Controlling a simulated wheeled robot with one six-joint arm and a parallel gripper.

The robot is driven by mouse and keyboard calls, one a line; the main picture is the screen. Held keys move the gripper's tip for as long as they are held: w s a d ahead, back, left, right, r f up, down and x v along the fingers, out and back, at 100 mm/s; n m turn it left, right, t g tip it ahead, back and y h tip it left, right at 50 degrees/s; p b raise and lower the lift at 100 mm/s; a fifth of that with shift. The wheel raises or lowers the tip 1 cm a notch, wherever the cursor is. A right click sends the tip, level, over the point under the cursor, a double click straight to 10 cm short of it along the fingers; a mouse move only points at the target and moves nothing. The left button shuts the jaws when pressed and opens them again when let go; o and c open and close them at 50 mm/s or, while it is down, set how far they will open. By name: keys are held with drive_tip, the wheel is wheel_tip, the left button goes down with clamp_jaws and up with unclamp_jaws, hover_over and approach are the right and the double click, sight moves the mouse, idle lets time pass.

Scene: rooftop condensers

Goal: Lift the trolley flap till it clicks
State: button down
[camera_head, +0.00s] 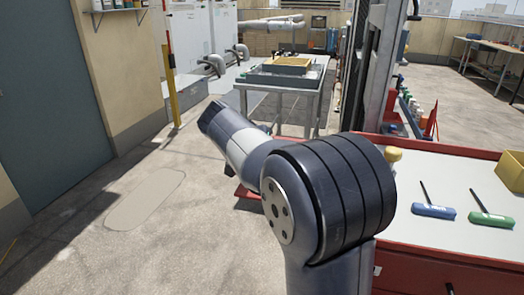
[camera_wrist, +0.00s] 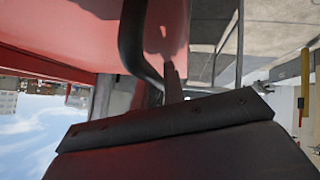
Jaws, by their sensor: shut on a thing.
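The red trolley (camera_head: 425,262) with its pale top (camera_head: 420,190) stands at the right in the head view, partly behind my arm. In the wrist view a broad red panel (camera_wrist: 60,25), which looks like the trolley flap, fills the upper left. A small red edge (camera_head: 247,196) shows left of my arm in the head view; I cannot tell if it is the flap. My gripper (camera_wrist: 170,92) reaches up to the red panel in the wrist view and is shut on it, the contact partly hidden. In the head view my arm hides the jaws.
A blue-handled key (camera_head: 433,211) and a green-handled key (camera_head: 492,219) lie on the trolley top. A yellow post (camera_head: 172,95) stands at the left. The floor at left is clear.

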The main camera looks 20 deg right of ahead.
drive_tip(key=c, duration=1.5)
unclamp_jaws()
drive_tip(key=p+v, duration=0.2)
drive_tip(key=v, duration=0.8)
drive_tip(key=shift+s+a+r, duration=0.15)
drive_tip(key=shift+a+r, duration=0.05)
drive_tip(key=shift+a, duration=0.15)
drive_tip(key=b+x, duration=0.2)
drive_tip(key=x, duration=0.9)
